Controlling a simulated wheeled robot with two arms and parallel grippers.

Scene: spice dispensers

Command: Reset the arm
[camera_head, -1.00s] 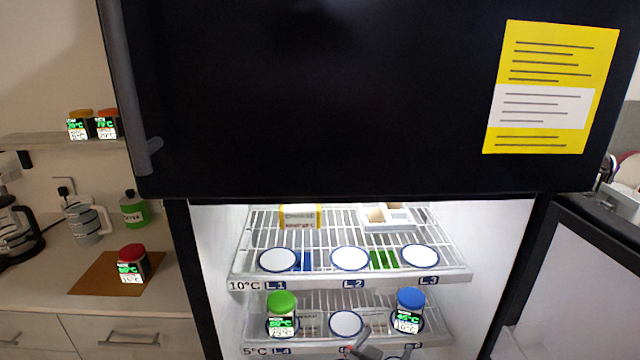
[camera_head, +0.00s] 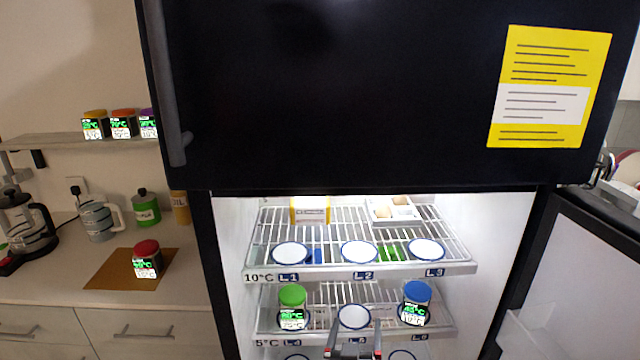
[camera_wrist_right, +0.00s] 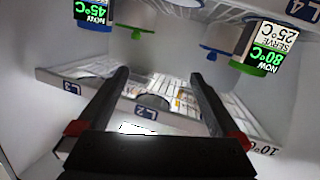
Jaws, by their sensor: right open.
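My right gripper (camera_head: 354,328) is at the bottom of the head view, in front of the open fridge's lower shelf. Its two fingers are apart with nothing between them; they also show in the right wrist view (camera_wrist_right: 160,76). A green-lidded jar (camera_head: 292,308) stands on the lower shelf to its left, and a blue-lidded jar (camera_head: 416,304) to its right. An empty white round pad (camera_head: 354,316) lies between the jars, just beyond the fingers. The wrist view appears upside down. My left gripper is not in view.
The upper shelf (camera_head: 325,275) holds empty round pads, a yellow box (camera_head: 310,210) and a white tray (camera_head: 392,209). A black upper door (camera_head: 340,100) hangs above, and an open door (camera_head: 575,280) stands at right. A red-lidded jar (camera_head: 147,259) stands on the left counter.

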